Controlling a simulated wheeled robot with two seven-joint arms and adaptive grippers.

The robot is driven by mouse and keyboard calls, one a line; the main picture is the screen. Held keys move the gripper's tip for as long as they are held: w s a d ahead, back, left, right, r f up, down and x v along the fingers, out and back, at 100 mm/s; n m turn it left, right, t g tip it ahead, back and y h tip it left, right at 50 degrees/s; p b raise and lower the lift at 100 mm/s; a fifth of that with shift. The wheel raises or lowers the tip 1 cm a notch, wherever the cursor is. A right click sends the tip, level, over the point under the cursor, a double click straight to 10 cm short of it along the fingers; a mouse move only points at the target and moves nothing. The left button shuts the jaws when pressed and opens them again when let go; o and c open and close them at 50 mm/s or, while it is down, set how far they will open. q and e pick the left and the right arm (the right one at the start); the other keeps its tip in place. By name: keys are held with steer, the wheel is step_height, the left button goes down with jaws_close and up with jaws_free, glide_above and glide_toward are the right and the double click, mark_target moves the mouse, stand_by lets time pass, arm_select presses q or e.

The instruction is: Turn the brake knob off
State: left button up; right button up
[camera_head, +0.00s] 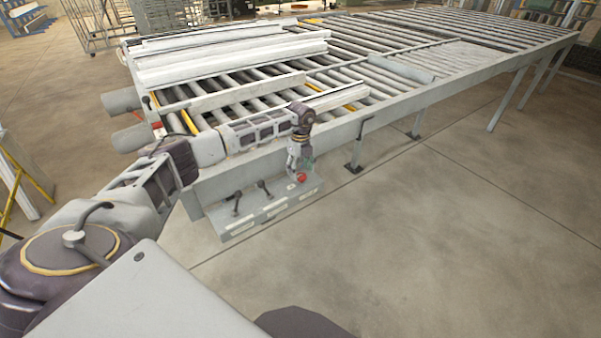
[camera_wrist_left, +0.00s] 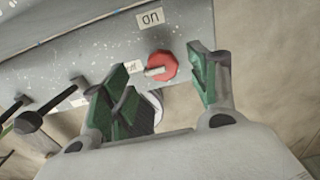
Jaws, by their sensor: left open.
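The brake knob (camera_wrist_left: 161,66) is red with a pale pointer bar across it. It sits on the grey control panel (camera_wrist_left: 85,50) in the left wrist view. A label reading "on" is above it; the pale bar points toward a partly hidden label at its left. In the head view the red knob (camera_head: 302,177) shows at the panel's right end. My left gripper (camera_wrist_left: 160,88) is open, its green-padded fingers on either side of the knob in that view; I cannot tell whether they touch it. In the head view the left gripper (camera_head: 300,163) hangs just above the knob. My right gripper is not in view.
Two black levers (camera_head: 236,203) and (camera_head: 263,188) stand on the panel left of the knob. The roller table (camera_head: 240,165) is behind, with long white profiles (camera_head: 230,60) on it. The floor in front and to the right is clear.

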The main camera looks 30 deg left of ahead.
mark_target(300, 175)
arm_select(q)
step_height(300, 175, up, 10)
steer(key=shift+f, duration=0.15)
stand_by(0.3)
stand_by(0.5)
